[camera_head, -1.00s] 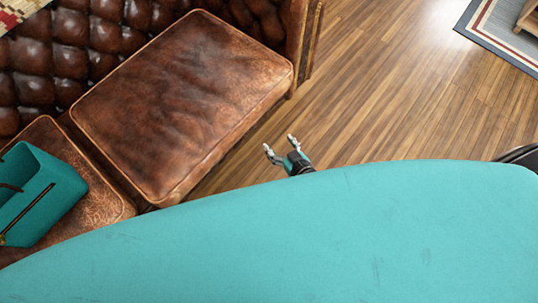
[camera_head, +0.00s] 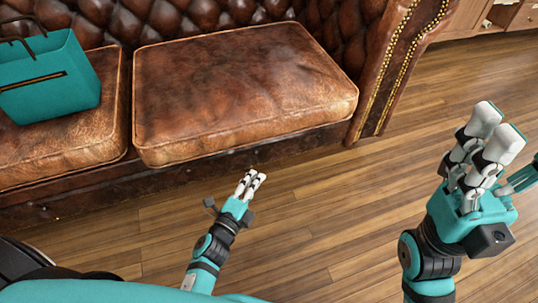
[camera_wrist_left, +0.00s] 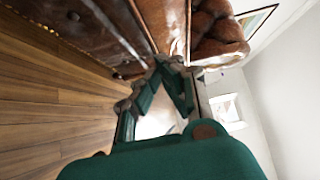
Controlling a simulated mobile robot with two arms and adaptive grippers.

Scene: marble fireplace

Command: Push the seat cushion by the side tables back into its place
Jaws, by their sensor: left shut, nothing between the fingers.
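The brown leather seat cushion (camera_head: 240,85) lies on the right half of the sofa in the head view. In the left wrist view my green fingers (camera_wrist_left: 168,85) point toward brown leather. My right gripper (camera_head: 495,122) is raised at the right of the head view, fingers up, away from the cushion; its opening is unclear. No side table is recognisable.
A teal bag (camera_head: 50,85) stands on the neighbouring cushion. The tufted sofa back (camera_head: 190,15) runs behind the cushions, and a studded armrest (camera_head: 400,65) closes the right end. The wooden floor (camera_head: 320,215) in front of the sofa is clear. A wooden cabinet (camera_head: 465,22) stands at the back right.

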